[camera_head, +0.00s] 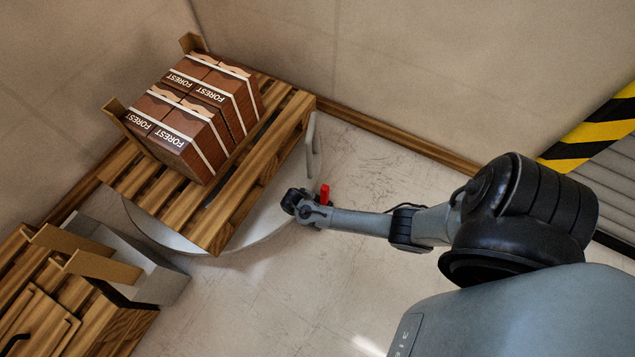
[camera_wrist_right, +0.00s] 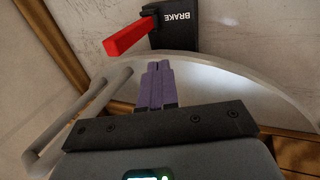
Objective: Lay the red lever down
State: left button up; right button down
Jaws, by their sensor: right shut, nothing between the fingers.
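The red lever (camera_head: 324,194) shows as a small red piece just behind my right wrist in the head view, near the turntable's right edge. In the right wrist view the red lever (camera_wrist_right: 130,38) juts out at an angle from a black base marked BRAKE (camera_wrist_right: 176,24). My right gripper (camera_wrist_right: 157,68) is shut and empty, its purple fingers pressed together over the turntable's rim. The fingertips are apart from the lever, just below it in that picture. In the head view my right gripper (camera_head: 289,201) is small and dark, and its fingers are hard to make out. My left gripper is out of view.
A round grey turntable (camera_head: 150,226) carries a wooden pallet (camera_head: 262,150) stacked with FOREST boxes (camera_head: 200,110). A pale rail (camera_head: 312,145) stands at the pallet's right end. A grey block and crates (camera_head: 105,325) are lower left. Floor (camera_head: 260,310) in front is clear.

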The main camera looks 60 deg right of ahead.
aim_at(325, 197)
jog(key=d+f+b, duration=0.8)
jog(key=f+b, duration=0.1)
jog(key=b, duration=0.1)
jog(key=shift+s+f, duration=0.15)
jog(key=shift+s, duration=0.2)
dwell(0.3)
